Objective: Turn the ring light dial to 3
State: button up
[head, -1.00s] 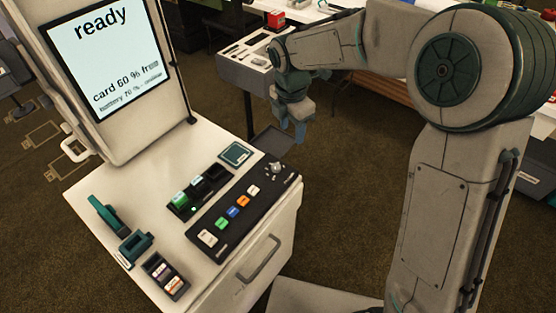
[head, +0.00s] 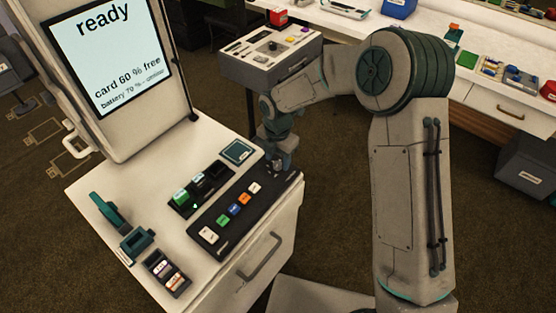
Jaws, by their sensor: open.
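The black control panel (head: 228,222) lies along the front right part of the white cabinet top. It carries a row of coloured buttons, white, green, blue, orange and white. The dial at the panel's far right end is hidden behind my gripper, so its setting cannot be read. My gripper (head: 279,172) is open and points down over that end of the panel. Whether its fingers are around the dial or only above it, I cannot tell.
A screen (head: 108,60) reading "ready" stands at the cabinet's back. A black holder with green pieces (head: 188,193), a small teal-framed pad (head: 237,152), a teal holder (head: 136,243) and a battery tray (head: 167,273) share the top. A grey console (head: 270,68) stands behind.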

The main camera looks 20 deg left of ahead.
jog(key=shift+f, duration=0.8)
jog(key=c, duration=1)
